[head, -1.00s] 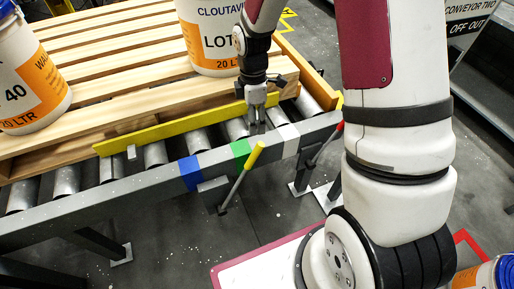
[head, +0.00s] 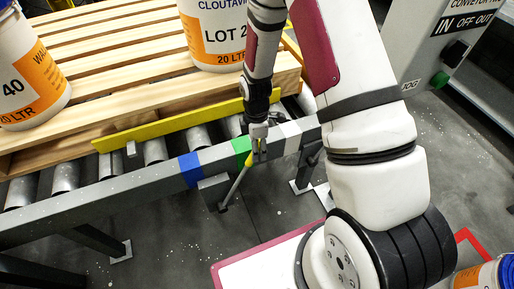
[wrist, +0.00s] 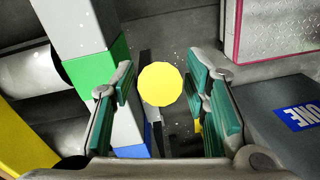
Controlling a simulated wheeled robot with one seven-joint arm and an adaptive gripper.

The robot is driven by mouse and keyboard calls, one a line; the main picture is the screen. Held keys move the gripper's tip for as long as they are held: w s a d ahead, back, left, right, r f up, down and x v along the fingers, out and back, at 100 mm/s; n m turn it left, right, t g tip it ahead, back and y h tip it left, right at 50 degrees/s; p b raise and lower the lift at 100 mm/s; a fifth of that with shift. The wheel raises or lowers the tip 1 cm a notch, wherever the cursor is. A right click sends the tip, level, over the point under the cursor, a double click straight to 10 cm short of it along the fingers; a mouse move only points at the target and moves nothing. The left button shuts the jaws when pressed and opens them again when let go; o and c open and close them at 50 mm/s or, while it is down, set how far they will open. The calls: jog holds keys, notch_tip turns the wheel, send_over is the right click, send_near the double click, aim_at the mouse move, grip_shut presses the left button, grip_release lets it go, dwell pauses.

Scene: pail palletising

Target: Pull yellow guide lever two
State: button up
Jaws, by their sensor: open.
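The yellow-handled lever (head: 247,160) slants up from the front of the conveyor rail, beside the green band, on a thin grey rod. In the wrist view the round yellow end of its handle (wrist: 160,84) shows between my fingers. My gripper (head: 258,146) is open and points down at the top of the lever, partly covering it. In the wrist view its green-padded fingers (wrist: 161,104) stand on either side of the knob, with gaps visible. A yellow guide bar (head: 170,126) lies along the rollers against the pallet.
The grey conveyor rail (head: 120,192) carries blue, green and white bands. A wooden pallet (head: 120,65) holds white-and-orange pails (head: 215,35). A control box (head: 440,50) stands at the back right.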

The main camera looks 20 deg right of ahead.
jog(key=shift+f, duration=0.15)
jog(key=shift+c, duration=0.2)
grip_shut()
jog(key=shift+a, duration=0.15)
